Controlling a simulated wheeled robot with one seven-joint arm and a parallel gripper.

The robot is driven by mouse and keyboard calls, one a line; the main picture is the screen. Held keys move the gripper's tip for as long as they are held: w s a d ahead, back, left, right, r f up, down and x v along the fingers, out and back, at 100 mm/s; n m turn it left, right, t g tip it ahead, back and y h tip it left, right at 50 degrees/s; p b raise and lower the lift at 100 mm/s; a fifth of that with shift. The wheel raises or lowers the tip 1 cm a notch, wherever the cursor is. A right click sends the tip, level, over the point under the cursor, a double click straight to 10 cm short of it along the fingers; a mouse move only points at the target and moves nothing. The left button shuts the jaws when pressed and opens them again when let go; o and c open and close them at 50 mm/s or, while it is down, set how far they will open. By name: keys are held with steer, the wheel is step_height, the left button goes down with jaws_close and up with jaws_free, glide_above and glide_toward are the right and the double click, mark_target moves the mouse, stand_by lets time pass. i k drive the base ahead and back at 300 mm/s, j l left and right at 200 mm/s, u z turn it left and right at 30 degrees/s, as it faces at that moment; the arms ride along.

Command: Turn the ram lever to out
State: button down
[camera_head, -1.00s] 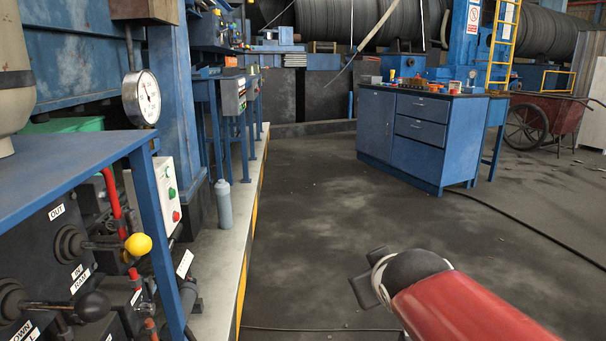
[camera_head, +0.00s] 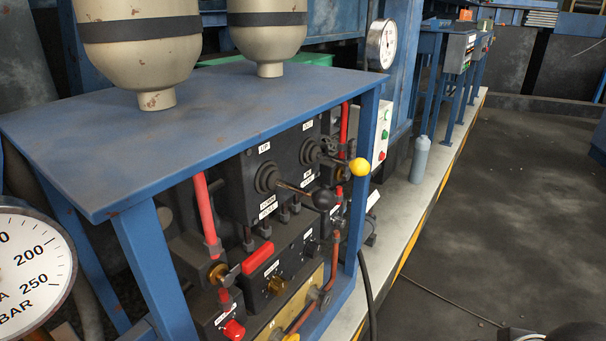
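The lever with the yellow knob (camera_head: 360,167) sticks out to the right from a round black boot on the dark control block (camera_head: 236,186). A white label reading OUT (camera_head: 307,125) is above its boot, and smaller labels too small to read are below. A second lever with a black knob (camera_head: 324,200) is to its left and nearer, with a label UP (camera_head: 264,147) above it. No gripper fingers show; only a dark piece of my arm appears at the bottom right edge, well apart from the levers.
The blue frame's top (camera_head: 230,105) overhangs the levers, and its right leg (camera_head: 361,215) stands beside the yellow knob. Red and copper pipes and a red handle (camera_head: 257,256) are below. A grey bottle (camera_head: 420,160) stands on the pale ledge. The floor to the right is clear.

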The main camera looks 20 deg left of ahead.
mark_target(359, 167)
steer(key=u, duration=0.75)
